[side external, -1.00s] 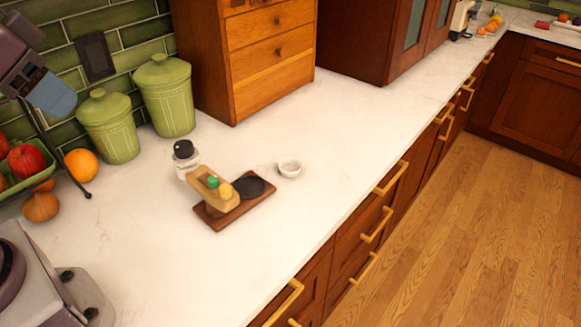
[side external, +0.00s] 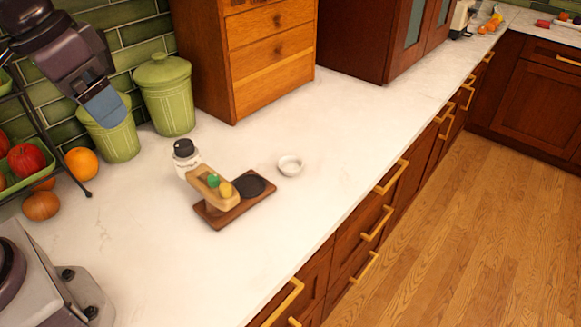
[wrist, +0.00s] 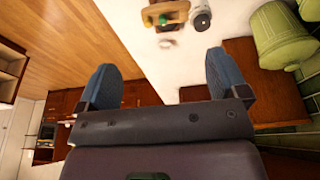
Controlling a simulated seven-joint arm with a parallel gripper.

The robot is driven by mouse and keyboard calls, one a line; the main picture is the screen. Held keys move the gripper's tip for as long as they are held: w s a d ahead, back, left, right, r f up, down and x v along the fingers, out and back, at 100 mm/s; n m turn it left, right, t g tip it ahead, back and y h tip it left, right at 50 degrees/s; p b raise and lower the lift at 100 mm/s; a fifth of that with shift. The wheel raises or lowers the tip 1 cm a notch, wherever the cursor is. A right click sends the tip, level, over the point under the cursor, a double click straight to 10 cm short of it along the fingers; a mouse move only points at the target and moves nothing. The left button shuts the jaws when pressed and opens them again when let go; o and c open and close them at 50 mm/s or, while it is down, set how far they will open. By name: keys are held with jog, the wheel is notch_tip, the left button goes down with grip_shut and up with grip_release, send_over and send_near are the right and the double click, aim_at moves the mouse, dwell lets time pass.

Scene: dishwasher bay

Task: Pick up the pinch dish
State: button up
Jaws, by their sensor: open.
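The pinch dish (side external: 290,166), a small white round bowl, sits upright on the pale counter in the side view, just right of a wooden board. In the wrist view a small pale shape (wrist: 166,43) near the top middle looks like the dish, but it is faint. My gripper (side external: 105,108) is at the upper left of the side view, in front of a green canister, well above the counter and far left of the dish. In the wrist view my gripper (wrist: 161,62) has its two blue fingers wide apart with nothing between them.
The wooden board (side external: 262,200) holds a black disc and a tan block with green and yellow pieces. A black-capped jar (side external: 184,154) stands behind it. A green canister (side external: 165,95), wooden drawers (side external: 272,55) and an orange (side external: 81,163) line the back. The counter right of the dish is clear.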

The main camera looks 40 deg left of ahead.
jog(key=w+d+f+n+g, duration=0.1)
jog(key=w+f, duration=0.2)
jog(key=w, duration=0.5)
jog(key=w+f+g, duration=0.1)
jog(key=w+f, duration=0.2)
jog(key=w, duration=0.5)
jog(key=n+y, duration=0.1)
jog(key=n, duration=0.5)
send_near(291, 168)
jog(key=shift+w+d+f, duration=0.1)
jog(key=shift+w+f, duration=0.1)
jog(key=shift+f, duration=0.75)
jog(key=shift+w+a+f, duration=0.1)
jog(key=shift+a+f, duration=0.1)
jog(key=shift+f, duration=1.25)
jog(key=shift+a+f, duration=0.25)
jog(key=shift+f, duration=1.15)
jog(key=c, duration=1)
jog(key=shift+o, duration=0.2)
jog(key=shift+r, duration=0.15)
